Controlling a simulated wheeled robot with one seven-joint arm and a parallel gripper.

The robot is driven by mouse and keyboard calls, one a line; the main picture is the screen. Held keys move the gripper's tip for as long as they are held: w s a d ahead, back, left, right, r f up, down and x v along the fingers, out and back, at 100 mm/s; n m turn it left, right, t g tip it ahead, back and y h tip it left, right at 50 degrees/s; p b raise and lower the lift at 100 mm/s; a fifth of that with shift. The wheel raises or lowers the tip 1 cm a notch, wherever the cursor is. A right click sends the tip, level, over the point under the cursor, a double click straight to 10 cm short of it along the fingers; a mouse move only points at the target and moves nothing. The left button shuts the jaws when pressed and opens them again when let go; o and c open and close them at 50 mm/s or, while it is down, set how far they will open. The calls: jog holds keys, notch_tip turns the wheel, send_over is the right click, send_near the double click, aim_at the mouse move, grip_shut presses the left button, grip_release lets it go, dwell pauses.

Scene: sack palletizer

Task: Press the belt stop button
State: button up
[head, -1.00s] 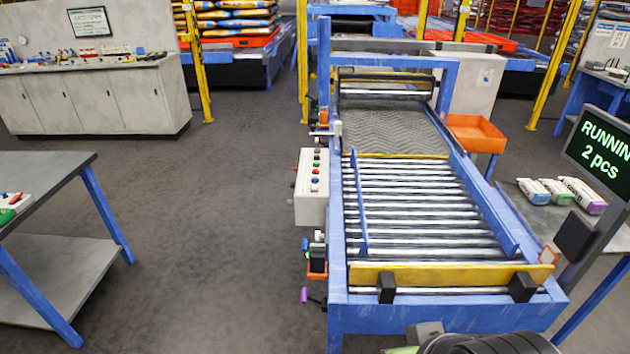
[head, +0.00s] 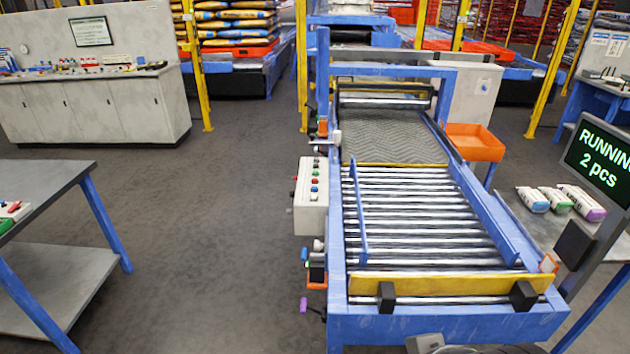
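A pale control box (head: 311,215) is fixed to the left side of the blue-framed roller conveyor (head: 338,325). A column of small coloured buttons (head: 315,182), including green, red and blue ones, runs down its face. Their labels are too small to read, so I cannot tell which one is the belt stop. A dark screen (head: 600,160) at the right reads "RUNNING 2 pcs". The dark belt (head: 390,138) behind the rollers is empty. My gripper's fingers are not in view; only a bit of what looks like my arm shows at the bottom edge.
A grey table (head: 40,185) with blue legs stands at the left. Open floor (head: 215,240) lies between it and the conveyor. Small fittings (head: 316,272) stick out from the conveyor's left side below the box. A side table (head: 530,228) with several small packs stands at the right.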

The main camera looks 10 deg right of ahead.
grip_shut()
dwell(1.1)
